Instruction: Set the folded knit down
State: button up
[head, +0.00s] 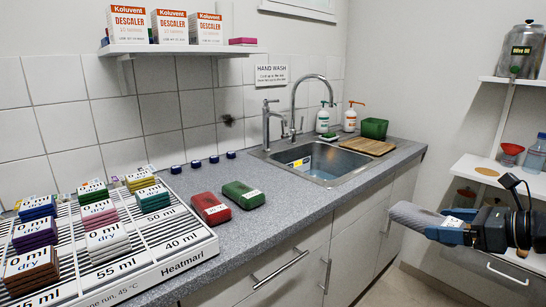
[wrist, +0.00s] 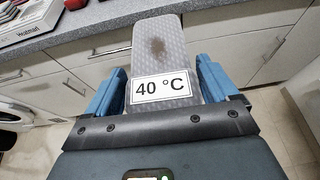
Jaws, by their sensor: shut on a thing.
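The folded knit (head: 413,216) is a flat grey quilted pad, held out level over the floor in front of the counter. In the wrist view the knit (wrist: 160,58) has a brown stain and a white label reading "40 °C". My gripper (head: 446,228) is shut on its near end, with blue fingers on either side in the wrist view (wrist: 160,70). A white slatted heated board (head: 185,247) marked "Heatmarl" lies on the counter at the left. It has lanes marked in ml and several stacks of coloured folded pieces labelled "0 ml dry".
A red (head: 211,208) and a green folded piece (head: 243,195) lie on the grey counter (head: 290,205) right of the board. Several dark blue caps line the wall. The sink (head: 318,162) and a wooden board (head: 367,146) are beyond. Shelves (head: 490,172) stand at right.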

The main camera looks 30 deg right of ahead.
jog(key=w+a+f, duration=0.4)
jog(key=a+f, duration=0.6)
jog(key=a, duration=0.2)
jog(key=w+a+f+m+h, duration=0.1)
jog(key=w+a+f, duration=0.2)
jog(key=a+f, duration=0.75)
jog(key=w+a+f, duration=0.4)
jog(key=a+f, duration=0.5)
jog(key=a, duration=0.5)
notch_tip(320, 180, up, 10)
jog(key=p, duration=0.9)
jog(key=shift+f+p, duration=0.15)
jog(key=shift+p, duration=0.2)
jog(key=shift+w, duration=0.1)
jog(key=shift+d, duration=0.1)
